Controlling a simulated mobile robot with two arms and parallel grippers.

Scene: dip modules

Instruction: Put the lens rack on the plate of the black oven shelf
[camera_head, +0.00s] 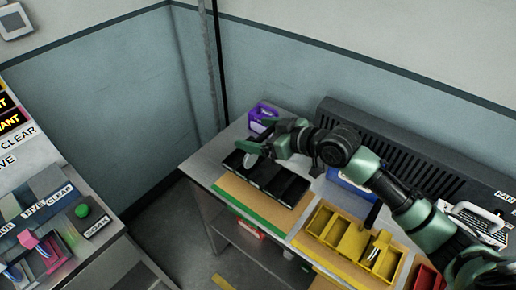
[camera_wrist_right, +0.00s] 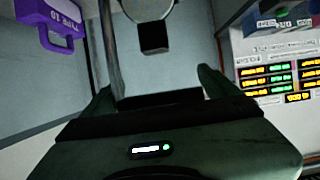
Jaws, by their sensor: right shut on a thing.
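My right gripper (camera_head: 262,141) is shut above the left part of the workbench. In the right wrist view its fingers (camera_wrist_right: 155,92) close on a dark bar, with a black block (camera_wrist_right: 153,37) and a round clear lens beyond it. I take this held piece as the lens rack; a pale round lens (camera_head: 250,160) shows below the gripper in the head view. Below it lies a black tray with compartments (camera_head: 288,186), which may be the black oven shelf; a plate on it cannot be made out. The left gripper is not in view.
A purple holder (camera_head: 262,114) stands behind the gripper; it also shows in the right wrist view (camera_wrist_right: 62,42). A yellow tray (camera_head: 343,238) lies to the right of the black tray. A dark ribbed unit (camera_head: 400,150) runs along the wall. A control panel (camera_head: 60,225) stands far left.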

